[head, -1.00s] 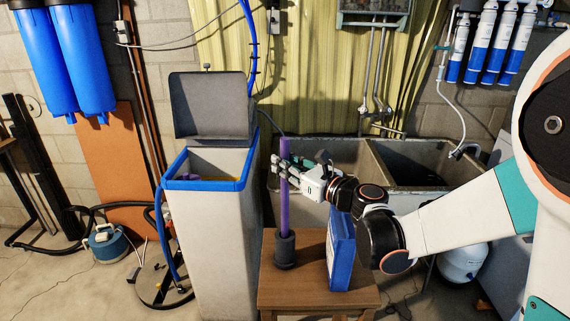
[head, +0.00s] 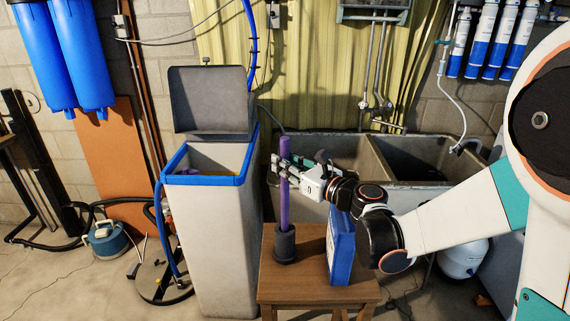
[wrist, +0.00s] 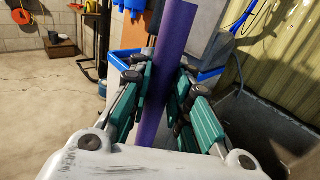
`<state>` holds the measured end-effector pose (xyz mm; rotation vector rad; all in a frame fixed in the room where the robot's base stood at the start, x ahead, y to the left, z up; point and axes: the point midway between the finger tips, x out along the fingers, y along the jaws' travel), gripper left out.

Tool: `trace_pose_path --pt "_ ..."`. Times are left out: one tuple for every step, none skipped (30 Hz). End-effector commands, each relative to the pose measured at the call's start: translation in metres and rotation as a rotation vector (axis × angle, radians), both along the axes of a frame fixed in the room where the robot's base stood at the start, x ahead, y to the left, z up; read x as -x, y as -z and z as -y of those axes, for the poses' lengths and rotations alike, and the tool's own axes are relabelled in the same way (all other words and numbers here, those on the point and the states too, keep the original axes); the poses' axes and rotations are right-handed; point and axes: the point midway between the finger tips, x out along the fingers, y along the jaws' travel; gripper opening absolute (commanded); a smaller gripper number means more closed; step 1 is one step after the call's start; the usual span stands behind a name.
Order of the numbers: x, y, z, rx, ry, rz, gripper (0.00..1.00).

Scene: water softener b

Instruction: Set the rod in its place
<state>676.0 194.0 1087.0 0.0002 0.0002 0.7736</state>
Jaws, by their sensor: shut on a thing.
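The purple rod (head: 285,206) is upright, and its lower end meets the dark cylindrical holder (head: 285,245) on the wooden stool. Whether it is fully seated inside cannot be told, as the holder's wall hides its end. My gripper (head: 281,167) comes from the right and is shut on the rod's upper part. In the wrist view the rod (wrist: 165,75) passes between my green-padded fingers, and its lower end is hidden behind the gripper body.
A blue box (head: 341,248) stands on the stool (head: 310,289) right of the holder, below my wrist. The tall softener cabinet (head: 217,235), with blue rim and raised lid (head: 208,99), stands close at left. A double sink (head: 410,160) is behind.

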Motion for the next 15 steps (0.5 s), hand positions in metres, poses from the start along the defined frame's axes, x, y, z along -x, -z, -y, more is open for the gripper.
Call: trace_pose_path --pt "0.0001 0.0003 0.0000 0.001 0.000 0.000 0.22" --pt "0.0001 0.0003 0.0000 0.001 0.000 0.000 0.29" --pt "0.0001 0.0003 0.0000 0.001 0.000 0.000 0.38" --pt "0.0001 0.0003 0.0000 0.001 0.000 -0.001 0.41" --pt "0.0001 0.0003 0.0000 0.001 0.000 -0.001 0.41" --pt "0.0001 0.0003 0.0000 0.000 0.000 0.000 0.41" --pt "0.0001 0.0002 0.0000 0.000 0.000 0.000 0.41" --pt "0.0001 0.0002 0.0000 0.000 0.000 0.000 0.41" --pt "0.0001 0.0002 0.0000 0.000 0.000 0.000 0.41" --pt "0.0001 0.0002 0.0000 0.000 0.000 0.000 0.41" --pt "0.0001 0.0002 0.0000 0.000 0.000 0.000 0.41" --pt "0.0001 0.0003 0.0001 0.001 0.000 0.000 0.41" --pt "0.0003 0.0003 0.0003 0.001 0.000 0.000 0.41" --pt "0.0007 0.0003 0.0007 0.001 0.000 0.000 0.41" --pt "0.0019 0.0002 0.0020 0.000 0.000 0.000 0.41"
